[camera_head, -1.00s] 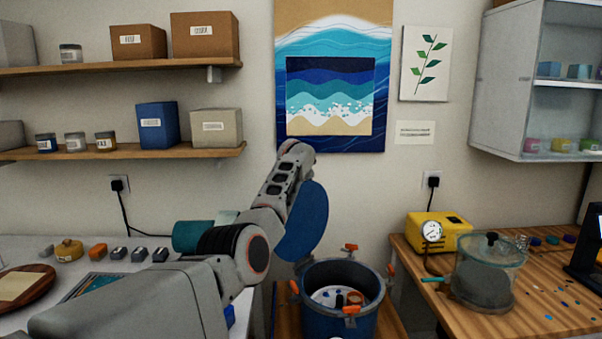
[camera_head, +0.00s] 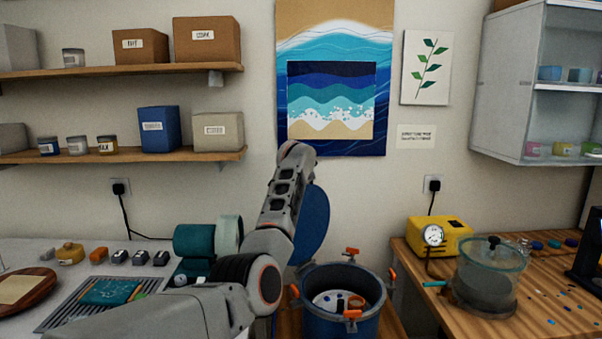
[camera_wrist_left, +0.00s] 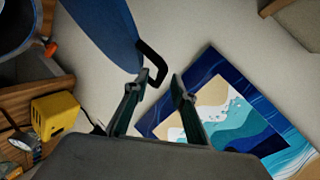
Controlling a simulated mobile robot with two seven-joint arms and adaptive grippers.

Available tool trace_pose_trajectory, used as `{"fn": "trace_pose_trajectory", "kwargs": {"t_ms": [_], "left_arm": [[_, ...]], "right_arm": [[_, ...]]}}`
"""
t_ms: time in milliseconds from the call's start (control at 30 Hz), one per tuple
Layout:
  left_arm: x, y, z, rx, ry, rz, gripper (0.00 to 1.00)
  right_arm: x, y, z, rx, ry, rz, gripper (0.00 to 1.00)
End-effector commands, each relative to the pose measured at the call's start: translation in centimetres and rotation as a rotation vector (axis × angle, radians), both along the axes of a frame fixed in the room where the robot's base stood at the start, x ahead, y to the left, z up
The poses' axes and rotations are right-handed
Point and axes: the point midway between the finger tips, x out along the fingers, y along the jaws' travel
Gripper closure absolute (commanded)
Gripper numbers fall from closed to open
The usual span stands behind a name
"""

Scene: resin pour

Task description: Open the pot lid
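The blue pot (camera_head: 340,314) with orange clamps stands open below the wall picture, and small items show inside it. Its round blue lid (camera_head: 316,222) stands raised on edge at the pot's left rear, partly hidden by my left arm. In the left wrist view the lid (camera_wrist_left: 105,30) is at the top, with its black handle (camera_wrist_left: 153,62) beside the left-hand fingertip. My left gripper (camera_wrist_left: 160,88) is open, its fingers apart with a gap between them. The handle seems to touch or nearly touch one finger. My right gripper is not in view.
A yellow pump (camera_head: 440,236) with a gauge and a clear chamber (camera_head: 490,275) stand on the wooden bench to the right. A teal cylinder (camera_head: 197,240) and several small items are on the left table. Shelves with boxes hang at upper left.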

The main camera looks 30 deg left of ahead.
Motion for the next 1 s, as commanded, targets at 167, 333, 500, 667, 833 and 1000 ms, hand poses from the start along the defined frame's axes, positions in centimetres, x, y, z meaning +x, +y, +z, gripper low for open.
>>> {"fn": "trace_pose_trajectory", "kwargs": {"t_ms": [167,333,500,667,833,1000], "left_arm": [[-1.5,-0.9,0.8,0.000,-0.004,-0.001,0.74],[-2.8,-1.5,1.6,0.000,-0.003,0.000,0.74],[-3.6,-1.8,1.9,0.000,-0.001,0.000,0.74],[-3.8,-1.9,2.0,0.000,-0.001,0.000,0.74],[-3.8,-1.9,2.0,0.000,-0.001,0.000,0.74],[-3.8,-1.9,2.0,0.000,-0.001,0.000,0.74]], "right_arm": [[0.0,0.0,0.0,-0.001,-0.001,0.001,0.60],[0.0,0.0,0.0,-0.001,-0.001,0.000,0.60],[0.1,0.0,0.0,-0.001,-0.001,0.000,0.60],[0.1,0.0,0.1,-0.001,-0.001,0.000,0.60],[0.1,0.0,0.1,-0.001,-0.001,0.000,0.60],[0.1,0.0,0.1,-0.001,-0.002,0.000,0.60]]}}
